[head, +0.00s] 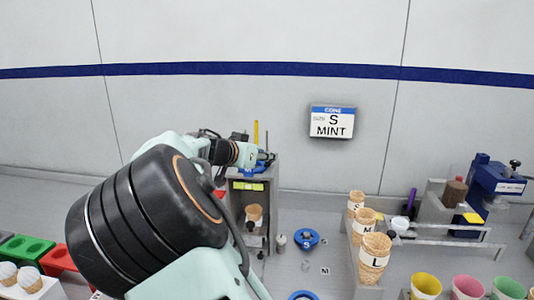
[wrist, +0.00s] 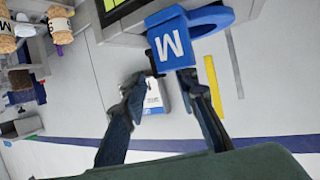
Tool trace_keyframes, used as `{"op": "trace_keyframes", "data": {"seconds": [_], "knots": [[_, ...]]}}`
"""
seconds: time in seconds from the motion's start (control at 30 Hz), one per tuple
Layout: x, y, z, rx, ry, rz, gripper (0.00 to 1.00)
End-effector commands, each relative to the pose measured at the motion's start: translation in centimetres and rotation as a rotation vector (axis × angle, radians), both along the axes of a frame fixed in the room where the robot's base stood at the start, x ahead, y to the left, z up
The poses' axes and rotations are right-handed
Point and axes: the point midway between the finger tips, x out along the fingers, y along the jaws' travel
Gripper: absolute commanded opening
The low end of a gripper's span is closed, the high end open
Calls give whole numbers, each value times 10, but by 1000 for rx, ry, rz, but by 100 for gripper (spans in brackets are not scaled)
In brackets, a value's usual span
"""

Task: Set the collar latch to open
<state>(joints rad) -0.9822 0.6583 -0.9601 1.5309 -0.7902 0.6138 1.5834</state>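A blue collar (wrist: 205,20) with a ring and a plate marked M sits at the edge of a grey stand in the wrist view. In the head view a small blue part (head: 265,163) shows at the top of the grey stand (head: 272,200), beside my gripper (head: 258,157). In the wrist view my gripper (wrist: 160,82) has its two dark fingers apart. The right fingertip is close to the lower edge of the M plate; I cannot tell whether it touches. A small dark piece (wrist: 152,60) is at the plate's left edge; I cannot tell whether it is the latch.
Another blue collar marked S (head: 307,238) lies on the counter. Cones marked S, M and L stand in a rack (head: 366,278). A wall sign (head: 332,121) reads S MINT. A yellow strip (wrist: 213,88) is right of my fingers. A blue machine (head: 495,185) stands far right.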

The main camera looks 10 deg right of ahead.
Motion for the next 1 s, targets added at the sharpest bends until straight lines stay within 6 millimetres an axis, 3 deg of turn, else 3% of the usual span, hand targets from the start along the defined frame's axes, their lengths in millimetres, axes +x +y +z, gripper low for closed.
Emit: {"op": "trace_keyframes", "data": {"seconds": [0.2, 0.53, 0.8, 1.0], "knots": [[13, -11, -7, -1, 1, 0, 28], [15, -12, -9, 1, 1, 1, 28], [15, -12, -9, 1, 1, 1, 0], [15, -12, -9, 1, 0, 2, 0]]}}
